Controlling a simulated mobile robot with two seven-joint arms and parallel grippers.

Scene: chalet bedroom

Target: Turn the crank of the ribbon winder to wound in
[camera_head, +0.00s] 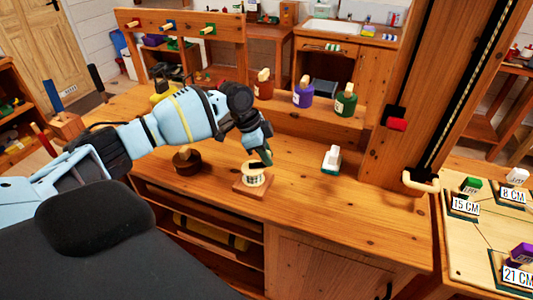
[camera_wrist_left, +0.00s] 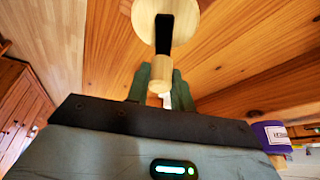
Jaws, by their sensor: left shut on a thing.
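The ribbon winder (camera_head: 252,182) stands on the wooden workbench, a cream drum on a small square wooden base. In the left wrist view its pale round top (camera_wrist_left: 188,14) carries a black crank arm (camera_wrist_left: 164,33) that ends in a light wooden knob (camera_wrist_left: 160,72). My left gripper (camera_head: 264,158) reaches down over the winder from above. In the left wrist view its grey-green fingers (camera_wrist_left: 160,88) are on either side of the knob and shut on it. The fingers hide part of the crank in the head view. My right gripper is not in view.
A dark round holder (camera_head: 187,162) stands left of the winder, under my left arm. A wooden post (camera_head: 405,90) rises at the bench's right end.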

